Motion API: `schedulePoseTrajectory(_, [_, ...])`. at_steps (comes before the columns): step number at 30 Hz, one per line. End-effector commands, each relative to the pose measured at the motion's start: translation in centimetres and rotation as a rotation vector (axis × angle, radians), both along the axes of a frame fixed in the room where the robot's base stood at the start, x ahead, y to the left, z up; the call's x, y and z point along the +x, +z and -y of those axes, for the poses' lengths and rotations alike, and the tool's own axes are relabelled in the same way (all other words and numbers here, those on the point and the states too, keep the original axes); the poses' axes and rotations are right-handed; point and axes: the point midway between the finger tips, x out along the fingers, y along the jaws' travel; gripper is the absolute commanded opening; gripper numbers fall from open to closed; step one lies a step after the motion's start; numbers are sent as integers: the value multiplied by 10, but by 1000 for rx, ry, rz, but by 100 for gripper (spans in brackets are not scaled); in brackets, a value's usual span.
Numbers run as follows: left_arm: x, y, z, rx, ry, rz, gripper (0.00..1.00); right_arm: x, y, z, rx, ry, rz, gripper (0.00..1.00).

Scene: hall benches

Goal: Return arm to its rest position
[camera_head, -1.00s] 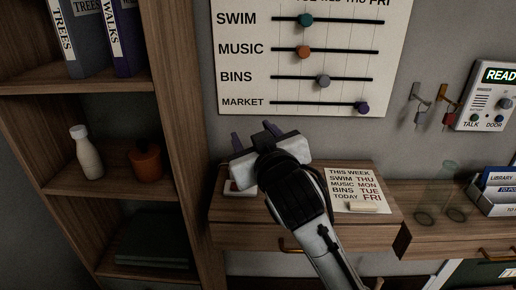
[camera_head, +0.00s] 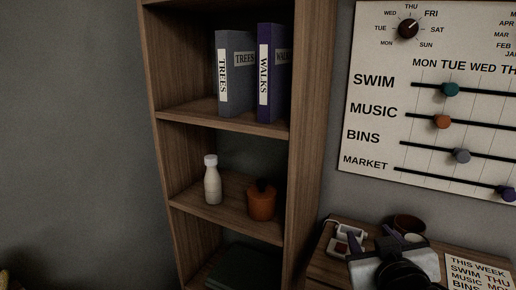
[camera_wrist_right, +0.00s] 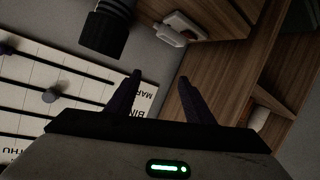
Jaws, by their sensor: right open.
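My right gripper (camera_head: 373,240) is at the lower right of the head view, in front of the small desk (camera_head: 318,270) and below the wall board (camera_head: 372,165). Its jaws are open with nothing between them. In the right wrist view the two dark fingers (camera_wrist_right: 160,80) stand apart, and the board (camera_wrist_right: 28,75) appears upside down at the left. Most of my right arm is outside the head view. My left gripper is not in view.
The wooden shelf (camera_head: 170,150) holds binders (camera_head: 236,75), a white bottle (camera_head: 212,182) and an orange pot (camera_head: 262,202).

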Motion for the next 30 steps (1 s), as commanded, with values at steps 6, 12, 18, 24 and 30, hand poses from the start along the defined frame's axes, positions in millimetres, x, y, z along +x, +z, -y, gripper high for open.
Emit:
schedulePoseTrajectory(6, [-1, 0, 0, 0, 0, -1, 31, -88, -133, -11, 76, 58, -375, 48])
schedulePoseTrajectory(12, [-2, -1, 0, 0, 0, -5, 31, -178, -206, -23, 139, 106, -655, 48])
schedulePoseTrajectory(18, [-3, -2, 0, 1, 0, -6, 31, -259, -245, -34, 193, 147, -871, 48])
schedulePoseTrajectory(24, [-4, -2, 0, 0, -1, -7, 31, -257, -280, -48, 222, 191, -840, 48])
schedulePoseTrajectory(30, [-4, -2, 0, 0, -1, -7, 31, -238, -322, -65, 254, 238, -711, 48])
